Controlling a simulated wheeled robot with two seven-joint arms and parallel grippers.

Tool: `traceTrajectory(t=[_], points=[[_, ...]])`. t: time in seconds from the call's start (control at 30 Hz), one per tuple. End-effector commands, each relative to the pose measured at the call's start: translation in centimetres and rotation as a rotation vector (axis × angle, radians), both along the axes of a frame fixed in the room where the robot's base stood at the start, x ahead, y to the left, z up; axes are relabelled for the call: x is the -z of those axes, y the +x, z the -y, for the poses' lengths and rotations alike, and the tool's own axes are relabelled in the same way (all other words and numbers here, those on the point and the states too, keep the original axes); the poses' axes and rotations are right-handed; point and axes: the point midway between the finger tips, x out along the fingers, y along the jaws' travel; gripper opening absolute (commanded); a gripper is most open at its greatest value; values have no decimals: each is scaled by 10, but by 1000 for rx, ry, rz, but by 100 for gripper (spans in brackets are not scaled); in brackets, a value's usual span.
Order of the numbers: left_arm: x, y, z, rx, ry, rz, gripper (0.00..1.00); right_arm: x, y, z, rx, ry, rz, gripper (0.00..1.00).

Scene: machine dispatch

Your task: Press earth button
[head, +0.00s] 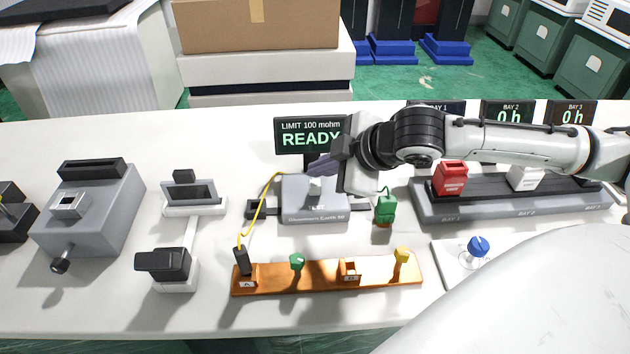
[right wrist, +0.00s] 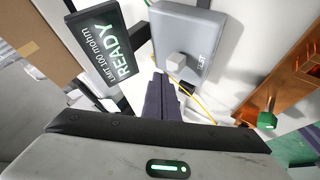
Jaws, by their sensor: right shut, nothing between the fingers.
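The grey earth tester box (head: 316,208) stands mid-table, its front lettering too small to read surely. A display (head: 300,137) behind reads LIMIT 100 mohm, READY. My left gripper is out of view.
A yellow lead (head: 262,205) runs from the box to a black plug (head: 241,262) on the orange strip (head: 325,272). A bay rack (head: 500,202) with red and white blocks lies further right. Grey machines stand left.

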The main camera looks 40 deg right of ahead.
Motion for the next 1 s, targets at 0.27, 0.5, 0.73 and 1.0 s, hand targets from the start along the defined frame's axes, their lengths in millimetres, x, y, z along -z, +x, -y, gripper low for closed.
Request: traceTrajectory(t=[0.27,0.5,0.73,1.0], points=[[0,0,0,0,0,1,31,0,0,0,0,0,0,0],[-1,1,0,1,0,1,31,3,0,0,0,1,-1,0],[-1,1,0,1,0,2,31,9,0,0,0,0,0,0],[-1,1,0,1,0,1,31,9,0,0,0,0,0,0]])
